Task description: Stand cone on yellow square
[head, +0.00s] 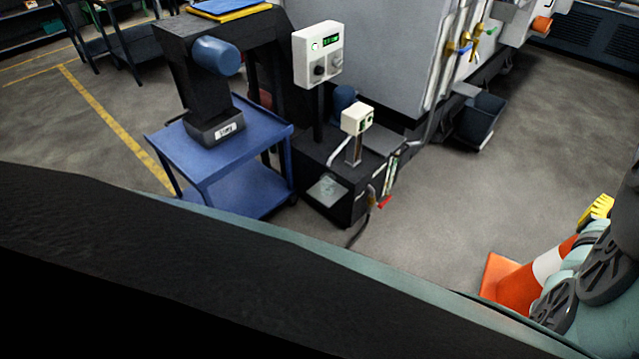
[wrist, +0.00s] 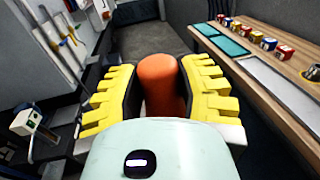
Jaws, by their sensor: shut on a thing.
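The orange cone (head: 515,282) with a white band shows at the lower right of the head view, partly hidden behind my arm. Its square base is at the lower left of it and the cone tilts up toward my gripper (head: 597,208). In the wrist view my gripper (wrist: 160,88) has its yellow ribbed fingers on both sides of the orange cone (wrist: 158,70), shut on it. I cannot tell whether the cone's base touches the floor. No yellow square is clearly seen; only yellow floor lines (head: 110,120) show at the left.
A blue cart (head: 225,150) with a dark machine part stands left of centre. A black unit with a white control box (head: 318,55) and a large grey machine stand behind. A dark bin (head: 480,120) is on the floor. A wooden bench (wrist: 265,70) is at right. Floor between is clear.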

